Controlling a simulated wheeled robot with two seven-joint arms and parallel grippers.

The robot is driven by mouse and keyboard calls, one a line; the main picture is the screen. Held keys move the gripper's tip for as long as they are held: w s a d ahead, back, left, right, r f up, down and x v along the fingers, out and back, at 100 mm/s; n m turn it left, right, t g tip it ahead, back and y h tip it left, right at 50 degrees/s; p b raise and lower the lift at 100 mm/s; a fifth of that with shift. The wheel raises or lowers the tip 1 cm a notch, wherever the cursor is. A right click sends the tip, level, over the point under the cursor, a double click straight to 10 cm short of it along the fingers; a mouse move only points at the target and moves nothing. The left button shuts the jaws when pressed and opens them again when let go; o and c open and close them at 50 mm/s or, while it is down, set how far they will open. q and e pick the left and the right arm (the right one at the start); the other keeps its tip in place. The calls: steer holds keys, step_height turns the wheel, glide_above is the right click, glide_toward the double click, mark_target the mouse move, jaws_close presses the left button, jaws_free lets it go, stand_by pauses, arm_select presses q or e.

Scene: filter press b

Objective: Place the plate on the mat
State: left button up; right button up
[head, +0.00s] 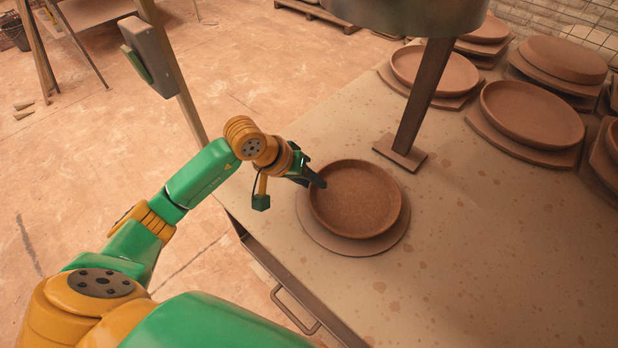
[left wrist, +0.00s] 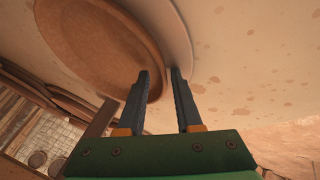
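The brown round plate (head: 354,197) lies over the round mat (head: 347,246) near the table's left edge. My left gripper (head: 316,178) is at the plate's left rim, with one finger reaching over the inside. In the left wrist view the two fingers (left wrist: 160,80) stand apart. The plate (left wrist: 100,45) is behind the left finger, and its rim runs in the gap beside the mat (left wrist: 177,35). I cannot tell whether either finger touches the rim. My right gripper is out of view.
A post (head: 421,100) stands on the table (head: 480,250) behind the plate, under a large round press head (head: 410,12). Several other plates on boards (head: 532,112) stand at the back right. The table's front right is clear. A drawer handle (head: 296,310) sticks out at the near side.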

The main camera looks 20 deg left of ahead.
arm_select(q)
steer(key=shift+a+r, duration=0.15)
steer(key=shift+r, duration=0.1)
steer(key=b+v, duration=0.1)
steer(key=v, duration=1)
steer(key=shift+s+r, duration=0.2)
steer(key=shift+r, duration=0.1)
steer(key=shift+a, duration=0.1)
